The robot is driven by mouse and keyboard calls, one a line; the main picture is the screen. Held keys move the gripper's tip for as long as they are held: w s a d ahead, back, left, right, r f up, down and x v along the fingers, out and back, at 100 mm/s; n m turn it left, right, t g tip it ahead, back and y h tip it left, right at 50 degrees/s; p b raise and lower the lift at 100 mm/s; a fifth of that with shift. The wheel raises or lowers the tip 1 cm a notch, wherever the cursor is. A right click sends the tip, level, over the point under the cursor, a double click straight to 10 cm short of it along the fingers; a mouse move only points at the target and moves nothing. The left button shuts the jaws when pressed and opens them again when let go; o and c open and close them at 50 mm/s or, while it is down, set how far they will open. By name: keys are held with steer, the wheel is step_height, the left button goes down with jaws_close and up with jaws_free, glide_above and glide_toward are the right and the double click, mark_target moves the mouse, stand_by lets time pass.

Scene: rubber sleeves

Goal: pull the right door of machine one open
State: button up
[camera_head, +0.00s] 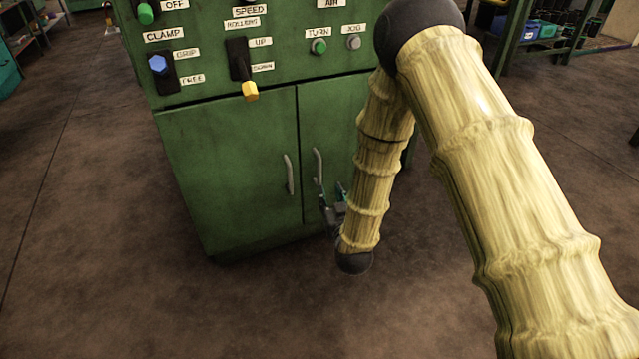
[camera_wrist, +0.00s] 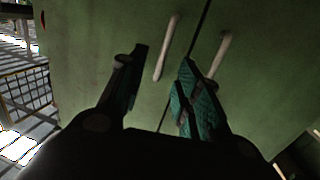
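The green machine's right door (camera_head: 334,118) and left door (camera_head: 232,150) both look closed, with a dark seam between them. A pale upright handle stands on each side of the seam: the right door's handle (camera_head: 318,167) and the left door's handle (camera_head: 289,174). My gripper (camera_head: 334,203) is low in front of the right door, close to the right and below its handle, partly hidden by my arm. In the wrist view my gripper (camera_wrist: 162,58) is open, its fingers apart. One pale handle (camera_wrist: 166,47) shows between the fingertips; I cannot tell whether they touch it. The other handle (camera_wrist: 220,55) is outside the right finger.
A control panel (camera_head: 250,45) with knobs and levers is above the doors; a yellow-tipped lever (camera_head: 250,90) hangs at its lower edge. The brown floor (camera_head: 200,310) in front is clear. A green shelf with bins (camera_head: 540,30) stands at the back right.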

mark_target(320, 171)
steer(key=shift+t, duration=0.5)
steer(key=w+a+b, duration=0.1)
steer(key=w, duration=0.2)
steer(key=w+b, duration=0.2)
steer(key=w, duration=0.2)
steer(key=w+a+b, duration=0.1)
steer(key=w+b, duration=0.1)
steer(key=w, duration=0.1)
steer(key=shift+w+a, duration=0.25)
steer(key=shift+a, duration=0.1)
steer(key=shift+w+a+r+b, duration=0.15)
steer(key=shift+w+b, duration=0.3)
steer(key=shift+w, duration=0.2)
jaws_close()
